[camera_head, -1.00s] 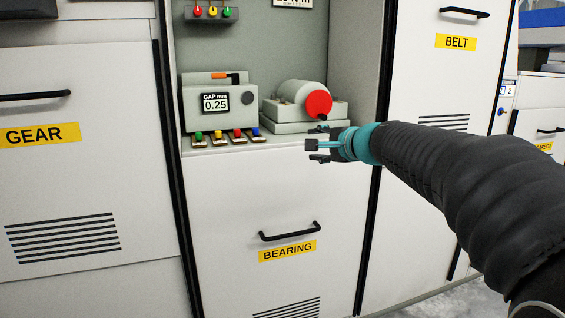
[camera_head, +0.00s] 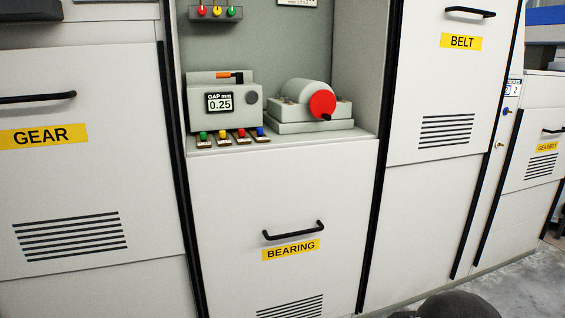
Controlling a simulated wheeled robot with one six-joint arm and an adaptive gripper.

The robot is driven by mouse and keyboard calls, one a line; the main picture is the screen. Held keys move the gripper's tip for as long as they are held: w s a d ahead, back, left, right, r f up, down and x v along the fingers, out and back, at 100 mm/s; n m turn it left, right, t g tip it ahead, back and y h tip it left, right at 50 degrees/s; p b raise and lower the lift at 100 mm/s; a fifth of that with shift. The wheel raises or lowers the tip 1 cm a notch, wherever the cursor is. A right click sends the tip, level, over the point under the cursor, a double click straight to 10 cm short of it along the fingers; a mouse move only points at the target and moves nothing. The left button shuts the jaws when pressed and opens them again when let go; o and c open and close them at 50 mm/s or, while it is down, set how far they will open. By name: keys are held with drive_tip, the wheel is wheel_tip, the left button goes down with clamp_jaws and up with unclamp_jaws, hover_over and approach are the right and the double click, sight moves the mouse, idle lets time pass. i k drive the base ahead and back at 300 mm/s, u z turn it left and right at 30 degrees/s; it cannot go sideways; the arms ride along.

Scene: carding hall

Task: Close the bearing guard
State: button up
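The bearing guard (camera_head: 240,200) is a pale grey panel at the lower middle, with a yellow label reading BEARING (camera_head: 291,250). A black bar handle (camera_head: 293,231) sits just above the label. Above the panel, the bay is uncovered, showing a grey motor-like unit with a red round end (camera_head: 322,104) and a gauge box (camera_head: 222,102) reading 0.25. My gripper is out of the picture. Only a dark rounded part, likely of my arm, shows at the bottom edge right of the middle.
The GEAR panel (camera_head: 80,190) stands at the left and the BELT panel (camera_head: 440,90) at the upper right, each with a black handle. Several coloured buttons line the bay's ledge. Grey floor (camera_head: 520,280) shows at the lower right.

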sight(281, 232)
drive_tip(key=z, duration=1.75)
drive_tip(key=i, duration=0.45)
drive_tip(key=u, duration=1.3)
